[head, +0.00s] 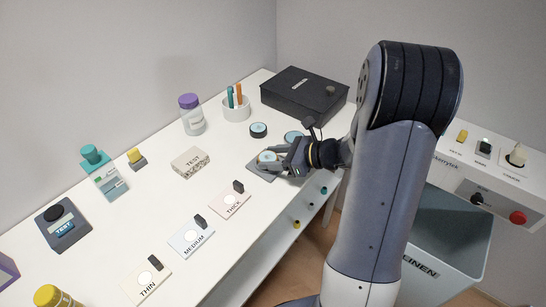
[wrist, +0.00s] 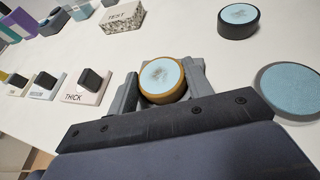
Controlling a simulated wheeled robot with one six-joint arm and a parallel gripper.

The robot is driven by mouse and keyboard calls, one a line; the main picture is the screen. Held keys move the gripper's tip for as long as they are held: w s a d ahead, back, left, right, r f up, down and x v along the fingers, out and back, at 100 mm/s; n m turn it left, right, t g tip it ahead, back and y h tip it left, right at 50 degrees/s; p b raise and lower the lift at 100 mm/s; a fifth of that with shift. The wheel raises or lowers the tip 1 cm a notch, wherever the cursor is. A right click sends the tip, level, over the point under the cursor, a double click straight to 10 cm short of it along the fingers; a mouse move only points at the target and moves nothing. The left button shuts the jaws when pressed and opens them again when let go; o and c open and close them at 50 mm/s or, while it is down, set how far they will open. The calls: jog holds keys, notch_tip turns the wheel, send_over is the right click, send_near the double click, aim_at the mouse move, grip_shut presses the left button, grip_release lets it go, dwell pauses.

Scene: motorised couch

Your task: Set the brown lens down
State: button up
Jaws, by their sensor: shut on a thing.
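The brown lens (wrist: 163,80) is a round disc with a brown rim and a pale blue, marked face. It sits between the two fingers of my gripper (wrist: 160,85), which is shut on it. In the head view the lens (head: 267,156) is at the tip of my gripper (head: 272,160), over the front right part of the white table. Part of a flat grey pad (head: 257,172) shows below the gripper. I cannot tell whether the lens touches a surface.
A black-rimmed lens (head: 258,131) and another blue-faced lens (head: 293,137) lie behind. The THICK (head: 231,207), MEDIUM (head: 190,240) and THIN (head: 145,286) cards lie to the front left. A speckled TEST block (head: 190,162) and a black box (head: 304,95) stand farther back.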

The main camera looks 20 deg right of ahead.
jog(key=shift+s+f, duration=0.1)
jog(key=shift+f, duration=0.25)
jog(key=o, duration=1)
jog(key=shift+s+f, duration=0.2)
jog(key=shift+w+r+p, duration=0.1)
jog(key=shift+r+p, duration=0.2)
jog(key=shift+r, duration=0.3)
jog(key=p+v, duration=0.1)
jog(key=v, duration=1.1)
jog(key=shift+w+r, duration=0.15)
jog(key=shift+w, duration=0.05)
